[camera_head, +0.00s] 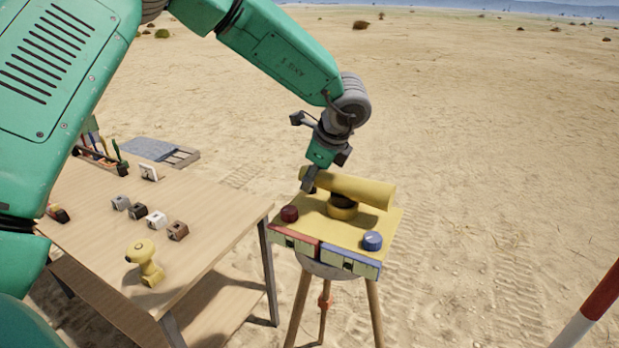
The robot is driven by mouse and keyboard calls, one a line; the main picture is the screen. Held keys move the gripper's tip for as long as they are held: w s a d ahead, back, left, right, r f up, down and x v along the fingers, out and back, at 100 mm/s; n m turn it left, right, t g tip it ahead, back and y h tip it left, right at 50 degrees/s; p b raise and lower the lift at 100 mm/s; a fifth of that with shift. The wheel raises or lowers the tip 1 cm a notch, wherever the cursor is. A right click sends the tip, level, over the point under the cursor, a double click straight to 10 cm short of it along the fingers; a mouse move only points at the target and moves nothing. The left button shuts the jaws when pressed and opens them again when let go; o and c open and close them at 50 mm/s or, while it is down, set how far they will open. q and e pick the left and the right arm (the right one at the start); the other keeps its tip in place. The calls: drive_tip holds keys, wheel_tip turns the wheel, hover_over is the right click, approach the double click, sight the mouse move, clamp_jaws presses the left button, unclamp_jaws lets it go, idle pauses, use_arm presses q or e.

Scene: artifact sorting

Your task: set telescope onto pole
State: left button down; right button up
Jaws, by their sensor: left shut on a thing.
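The telescope, a yellow tube (358,191), lies nearly level, tilted slightly down to the right, over the yellow top plate (385,216) of a tripod stand. A short round yellow and dark post (342,208) shows under the middle of the tube; I cannot tell if the two touch. My left gripper (309,183) reaches down from above and is shut on the tube's left end. Its fingers partly hide that end. A red and white striped pole (592,308) stands at the lower right, cut off by the frame. My right gripper is not in view.
The plate carries a red knob (289,213), a blue knob (372,240) and red and blue front panels. A wooden table (205,201) at left holds several small blocks, a yellow knobbed object (145,262) and a tool tray. Sand to the right is open.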

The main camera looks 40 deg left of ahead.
sight(328, 183)
use_arm(q)
drive_tip(key=shift+a+r, duration=0.1)
drive_tip(key=shift+r, duration=0.1)
drive_tip(key=c, duration=0.9)
unclamp_jaws()
drive_tip(key=shift+s, duration=0.1)
drive_tip(key=shift+d+r, duration=0.2)
drive_tip(key=shift+r, duration=0.1)
drive_tip(key=v, duration=1)
drive_tip(key=shift+s+r, duration=0.1)
drive_tip(key=shift+r, duration=0.05)
drive_tip(key=shift+d+r, duration=0.2)
drive_tip(key=shift+r, duration=0.2)
